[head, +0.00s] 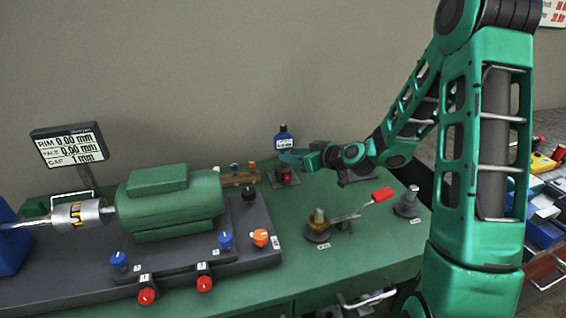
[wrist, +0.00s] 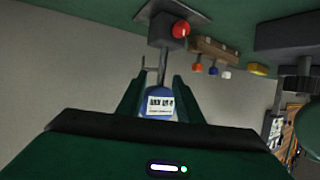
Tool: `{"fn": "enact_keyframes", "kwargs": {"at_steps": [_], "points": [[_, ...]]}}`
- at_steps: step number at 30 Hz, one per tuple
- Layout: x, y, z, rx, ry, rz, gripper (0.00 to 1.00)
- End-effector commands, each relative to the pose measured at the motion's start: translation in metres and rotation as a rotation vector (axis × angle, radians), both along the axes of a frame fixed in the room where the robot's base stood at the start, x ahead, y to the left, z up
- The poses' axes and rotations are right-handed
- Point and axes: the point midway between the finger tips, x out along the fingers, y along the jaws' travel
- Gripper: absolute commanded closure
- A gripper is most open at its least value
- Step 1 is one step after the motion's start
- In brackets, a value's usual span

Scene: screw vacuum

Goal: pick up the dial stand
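The dial stand has a blue gauge head with a white label (head: 284,142), a thin rod, and a dark block base with a red knob (head: 287,178). It stands upright at the back of the green bench. My gripper (head: 290,156) reaches in from the right, level with the rod just below the head. In the wrist view, turned upside down, the blue head (wrist: 159,103) shows between my two green fingers (wrist: 160,85). The rod runs up past the fingertips, with gaps on both sides. The fingers look open; contact with the head is unclear.
A wooden rack with coloured knobs (head: 240,178) stands just left of the base. The green motor (head: 170,203) sits further left. A red-handled lever (head: 381,195) and round pedestals are on the bench at right. The wall is behind.

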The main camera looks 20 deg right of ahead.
Motion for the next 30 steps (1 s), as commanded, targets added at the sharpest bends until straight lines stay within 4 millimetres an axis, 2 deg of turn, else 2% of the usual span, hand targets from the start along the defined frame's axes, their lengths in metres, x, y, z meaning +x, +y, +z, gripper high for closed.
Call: {"fn": "enact_keyframes", "kwargs": {"at_steps": [9, 18, 19, 22, 23, 30], "points": [[0.033, 0.019, -0.014, -0.001, 0.001, 0.002, 0.67], [0.037, 0.021, -0.015, -0.001, 0.001, 0.002, 0.67], [0.037, 0.021, -0.015, -0.001, 0.001, 0.002, 0.72], [0.037, 0.021, -0.015, -0.001, 0.001, 0.002, 0.96], [0.037, 0.021, -0.015, -0.001, 0.001, 0.002, 1.00], [0.037, 0.021, -0.015, 0.000, 0.000, 0.001, 1.00]]}}
